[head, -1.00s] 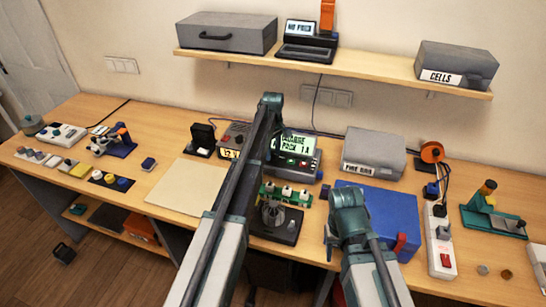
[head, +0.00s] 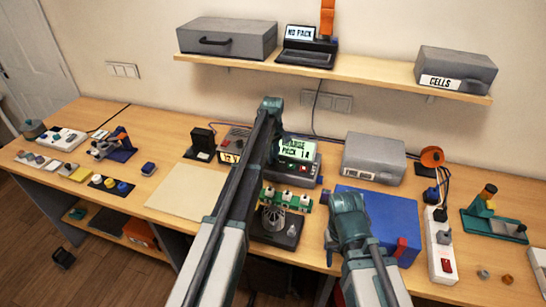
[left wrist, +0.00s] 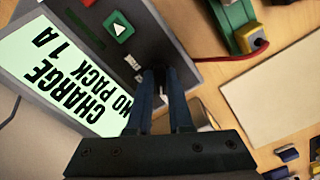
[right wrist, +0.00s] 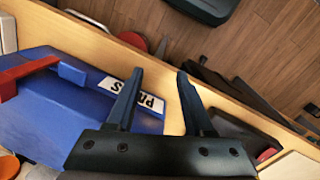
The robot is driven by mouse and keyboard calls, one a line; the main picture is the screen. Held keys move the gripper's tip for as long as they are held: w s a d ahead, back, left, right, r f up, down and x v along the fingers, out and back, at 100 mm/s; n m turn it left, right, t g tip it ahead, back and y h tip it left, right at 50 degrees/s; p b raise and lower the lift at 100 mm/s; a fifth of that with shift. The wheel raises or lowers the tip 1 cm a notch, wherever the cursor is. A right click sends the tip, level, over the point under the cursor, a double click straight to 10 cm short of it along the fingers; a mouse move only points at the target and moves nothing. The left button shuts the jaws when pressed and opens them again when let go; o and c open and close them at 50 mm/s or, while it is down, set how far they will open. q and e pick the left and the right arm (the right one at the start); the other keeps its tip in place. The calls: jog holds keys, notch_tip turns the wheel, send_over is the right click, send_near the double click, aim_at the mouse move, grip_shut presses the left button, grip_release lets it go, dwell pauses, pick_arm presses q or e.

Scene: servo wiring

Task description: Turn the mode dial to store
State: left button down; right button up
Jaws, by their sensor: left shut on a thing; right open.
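The charger (head: 312,165) stands at the back of the bench, with a lit green screen (left wrist: 62,82) that reads CHARGE, NO PACK, 1A in the left wrist view. My left gripper (left wrist: 161,78) is at the charger's front panel, its fingers closed on a small dark knob, seemingly the mode dial. The fingers hide most of it, so its pointer cannot be read. My left arm covers part of the charger in the head view. My right gripper (right wrist: 155,82) is open and empty above the bench's front edge, near the blue case (right wrist: 85,105).
A green board (head: 287,194) on a dark stand is in front of the charger. The grey box (head: 374,157) stands right of it. The beige mat (head: 187,190) is clear.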

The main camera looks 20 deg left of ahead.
pick_arm(q)
jog(key=m, duration=0.3)
jog(key=shift+s+m, duration=0.1)
jog(key=shift+m, duration=0.3)
jog(key=m, duration=0.3)
jog(key=shift+a+m, duration=0.15)
jog(key=shift+m, duration=0.15)
jog(key=m, duration=0.7)
jog(key=shift+a, duration=0.15)
jog(key=m, duration=0.4)
jog(key=shift+a+m, duration=0.1)
jog(key=shift+m, duration=0.3)
jog(key=shift+a+m, duration=0.1)
jog(key=shift+m, duration=2.1)
jog(key=c, duration=0.8)
grip_release()
